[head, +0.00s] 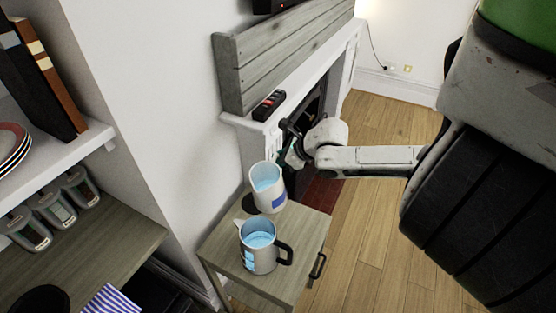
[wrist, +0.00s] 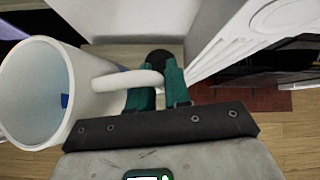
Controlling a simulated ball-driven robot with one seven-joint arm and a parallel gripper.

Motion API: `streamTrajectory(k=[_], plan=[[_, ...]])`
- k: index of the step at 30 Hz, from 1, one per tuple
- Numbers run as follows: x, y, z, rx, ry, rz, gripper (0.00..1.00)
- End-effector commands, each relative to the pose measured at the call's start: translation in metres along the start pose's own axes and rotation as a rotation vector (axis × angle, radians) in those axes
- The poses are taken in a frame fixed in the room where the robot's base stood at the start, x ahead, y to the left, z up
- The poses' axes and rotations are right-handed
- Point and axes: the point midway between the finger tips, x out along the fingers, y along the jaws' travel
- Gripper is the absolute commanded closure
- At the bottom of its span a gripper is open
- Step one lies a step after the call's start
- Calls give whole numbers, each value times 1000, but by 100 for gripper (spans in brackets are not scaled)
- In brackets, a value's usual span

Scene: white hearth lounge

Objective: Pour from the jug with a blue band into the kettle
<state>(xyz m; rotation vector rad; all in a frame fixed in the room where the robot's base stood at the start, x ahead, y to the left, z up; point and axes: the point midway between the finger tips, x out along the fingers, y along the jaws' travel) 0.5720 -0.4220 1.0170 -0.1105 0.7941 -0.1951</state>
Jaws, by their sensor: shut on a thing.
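The white jug with a blue band (head: 268,190) is at the far end of the small wooden cabinet, roughly upright with a pale blue inside. I cannot tell whether its base touches the cabinet top. My gripper (head: 292,157) is shut on its handle. In the wrist view the jug (wrist: 35,95) is at the left, its handle between the green fingers (wrist: 158,85). The kettle (head: 259,255), a grey vessel with a black handle and a spout at the left, stands nearer on the cabinet, with blue liquid inside. The kettle is not seen in the wrist view.
The small cabinet top (head: 222,245) is bare at its left side. A dark round thing (head: 249,204) lies beside the jug. A white fireplace mantel (head: 300,85) is behind. A shelf unit at the left holds several jars (head: 52,206) and a striped cloth (head: 111,299).

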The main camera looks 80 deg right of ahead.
Motion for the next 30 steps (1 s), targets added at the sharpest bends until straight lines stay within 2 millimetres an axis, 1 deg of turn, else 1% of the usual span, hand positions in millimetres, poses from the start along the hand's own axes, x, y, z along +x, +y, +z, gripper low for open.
streamTrajectory(k=[6,19,30], plan=[[-3,-1,4,0,-4,-1,100],[-26,-6,27,9,-4,-1,100],[-29,-7,29,11,-2,-1,100]])
